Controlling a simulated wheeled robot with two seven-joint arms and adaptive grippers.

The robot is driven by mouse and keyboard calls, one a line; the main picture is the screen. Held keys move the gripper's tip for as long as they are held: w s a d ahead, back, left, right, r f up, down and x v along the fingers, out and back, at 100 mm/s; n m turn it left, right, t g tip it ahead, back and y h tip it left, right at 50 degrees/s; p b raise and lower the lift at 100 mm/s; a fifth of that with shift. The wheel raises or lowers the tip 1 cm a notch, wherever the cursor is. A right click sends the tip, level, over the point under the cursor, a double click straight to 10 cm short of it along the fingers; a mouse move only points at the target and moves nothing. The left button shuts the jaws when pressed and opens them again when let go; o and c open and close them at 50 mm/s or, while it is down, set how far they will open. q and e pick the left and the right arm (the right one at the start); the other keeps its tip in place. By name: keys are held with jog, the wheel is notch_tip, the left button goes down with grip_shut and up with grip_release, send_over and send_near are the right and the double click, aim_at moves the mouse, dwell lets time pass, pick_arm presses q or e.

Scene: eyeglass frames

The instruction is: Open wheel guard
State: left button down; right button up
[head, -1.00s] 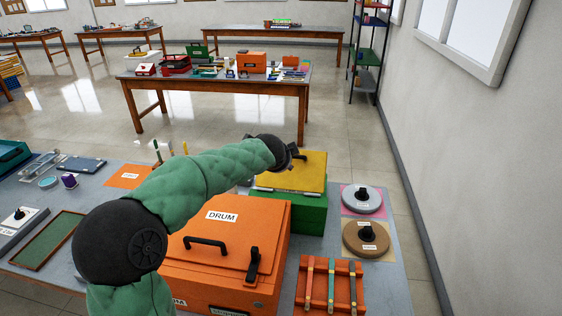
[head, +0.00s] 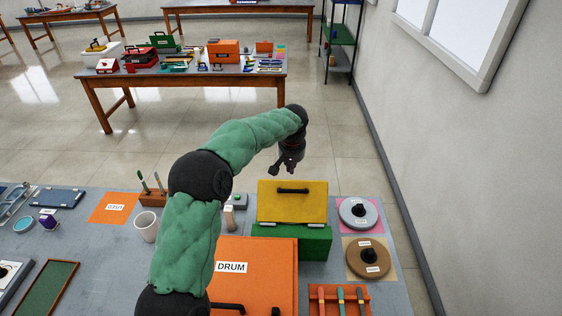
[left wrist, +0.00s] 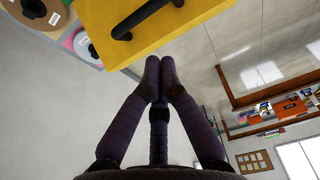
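The wheel guard seems to be the yellow lid (head: 292,208) with a black bar handle (head: 292,190), on a green box (head: 316,243) right of centre in the head view. My left gripper (head: 283,170) hangs just behind and above the lid's far edge, empty and apart from the handle. In the left wrist view the left gripper (left wrist: 160,72) points at the edge of the yellow lid (left wrist: 185,32); the handle (left wrist: 140,18) is beyond the fingers. My right gripper is not in view.
An orange box marked DRUM (head: 262,262) stands in front of the green box. A grey disc (head: 350,222) and a brown disc (head: 358,265) lie to the right. A white cup (head: 146,226) and a brush holder (head: 153,198) stand left. A wall bounds the right side.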

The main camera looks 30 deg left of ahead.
aim_at(292, 183)
pick_arm(q)
jog(key=shift+n, duration=0.6)
jog(key=x, duration=0.9)
jog(key=shift+w+d+f, duration=0.15)
jog(key=shift+d+f, duration=0.1)
jog(key=shift+f, duration=0.1)
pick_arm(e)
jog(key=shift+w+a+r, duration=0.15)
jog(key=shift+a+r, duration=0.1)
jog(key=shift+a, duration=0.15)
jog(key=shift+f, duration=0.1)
pick_arm(q)
jog(key=shift+b, duration=0.35)
jog(key=shift+d+r, duration=0.15)
jog(key=shift+d, duration=0.05)
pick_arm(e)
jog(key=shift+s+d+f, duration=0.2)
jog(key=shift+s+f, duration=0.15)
pick_arm(q)
jog(key=shift+s+b, duration=0.25)
jog(key=shift+b, duration=0.1)
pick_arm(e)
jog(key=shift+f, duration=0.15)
